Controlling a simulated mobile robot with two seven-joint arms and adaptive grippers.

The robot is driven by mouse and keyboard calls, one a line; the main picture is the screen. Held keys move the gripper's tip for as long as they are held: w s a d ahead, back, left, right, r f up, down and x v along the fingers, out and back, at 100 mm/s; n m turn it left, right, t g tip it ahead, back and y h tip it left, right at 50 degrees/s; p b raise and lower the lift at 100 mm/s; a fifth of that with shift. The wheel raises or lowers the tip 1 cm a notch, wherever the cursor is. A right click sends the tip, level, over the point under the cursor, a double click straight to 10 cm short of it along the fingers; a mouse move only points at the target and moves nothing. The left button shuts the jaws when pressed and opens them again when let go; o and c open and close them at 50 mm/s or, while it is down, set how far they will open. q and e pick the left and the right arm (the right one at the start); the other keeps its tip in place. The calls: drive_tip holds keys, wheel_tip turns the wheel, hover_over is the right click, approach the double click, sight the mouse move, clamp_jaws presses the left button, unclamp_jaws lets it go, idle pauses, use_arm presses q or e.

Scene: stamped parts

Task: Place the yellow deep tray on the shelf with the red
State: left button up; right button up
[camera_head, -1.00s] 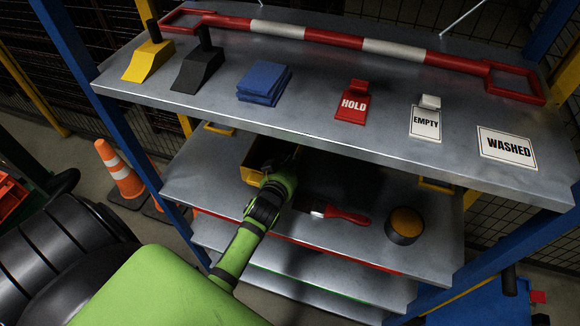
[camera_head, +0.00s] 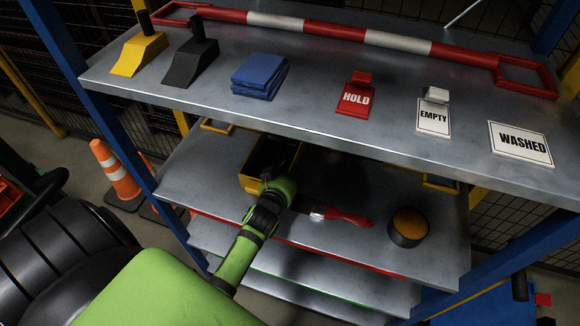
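The yellow deep tray (camera_head: 248,183) sits on the second shelf (camera_head: 195,180), under the front edge of the top shelf. My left arm reaches in from the lower left. My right gripper is not in view.
On the second shelf lie a red-handled brush (camera_head: 345,218) and a black-and-yellow round item (camera_head: 408,227). The top shelf (camera_head: 310,115) holds wedges, blue cloths (camera_head: 259,77), signs and a red-white bar. A traffic cone (camera_head: 115,170) stands at left. A green-striped shelf (camera_head: 300,293) lies lowest.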

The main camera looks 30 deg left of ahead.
use_arm(q)
drive_tip(key=shift+r, duration=0.25)
drive_tip(key=b+v, duration=0.1)
drive_tip(key=v, duration=1.1)
drive_tip(key=shift+f, duration=0.1)
